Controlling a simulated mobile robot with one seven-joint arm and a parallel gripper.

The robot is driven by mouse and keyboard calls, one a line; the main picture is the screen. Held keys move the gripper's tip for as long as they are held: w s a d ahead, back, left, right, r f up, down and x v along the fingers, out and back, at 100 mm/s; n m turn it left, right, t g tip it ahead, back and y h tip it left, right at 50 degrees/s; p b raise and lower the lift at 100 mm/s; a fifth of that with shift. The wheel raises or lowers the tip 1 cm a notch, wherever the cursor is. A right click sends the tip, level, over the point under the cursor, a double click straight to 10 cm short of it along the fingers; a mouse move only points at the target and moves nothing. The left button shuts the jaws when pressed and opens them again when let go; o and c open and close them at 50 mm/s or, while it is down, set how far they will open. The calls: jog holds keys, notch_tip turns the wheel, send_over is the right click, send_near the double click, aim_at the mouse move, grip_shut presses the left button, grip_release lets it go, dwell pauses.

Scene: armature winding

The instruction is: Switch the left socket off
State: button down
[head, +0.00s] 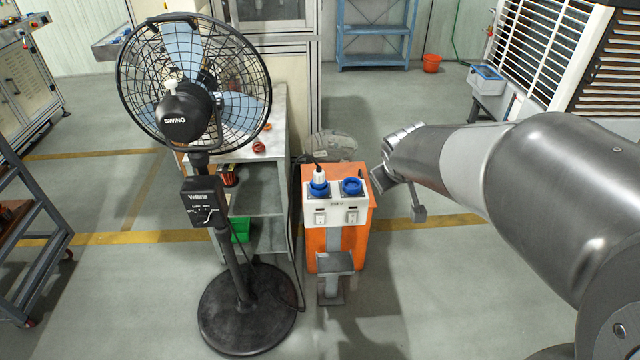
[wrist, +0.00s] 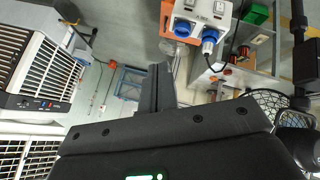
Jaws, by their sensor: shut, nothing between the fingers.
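A white double-socket panel (head: 336,204) sits on top of an orange box (head: 350,243). The left socket (head: 319,189) is blue with a plug (head: 319,174) in it. The right socket (head: 352,186) is blue and empty. The left switch (head: 320,218) and right switch (head: 351,217) sit below them; their rocker positions are too small to tell. My gripper (head: 378,180) is shut and empty, just right of the panel and apart from it.
A black pedestal fan (head: 197,115) stands left of the panel. A grey shelf unit (head: 265,205) stands between them at the back. A grey step (head: 335,263) juts out below the panel. The floor in front and right is clear.

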jog(key=w+a+f+n+y, duration=0.2)
jog(key=w+f+n, duration=0.4)
jog(key=w+f, duration=0.8)
jog(key=a+f+n+y, duration=0.2)
jog(key=a+f+n, duration=0.1)
jog(key=f, duration=0.6)
jog(key=a+f+n+g+y, duration=0.1)
jog(key=a+f+n+y, duration=0.2)
jog(key=f, duration=0.6)
jog(key=shift+w+a+f+g, duration=0.15)
jog(key=shift+w+a+g, duration=0.1)
jog(key=shift+w+g, duration=0.1)
send_near(320, 220)
jog(key=shift+s+f+x, duration=0.1)
jog(key=shift+s+x, duration=0.05)
jog(key=shift+x, duration=0.8)
jog(key=shift+s+f+x, duration=0.1)
jog(key=shift+x, duration=0.9)
jog(key=shift+s+f+x, duration=0.1)
jog(key=shift+s+x, duration=0.05)
jog(key=shift+x, duration=0.8)
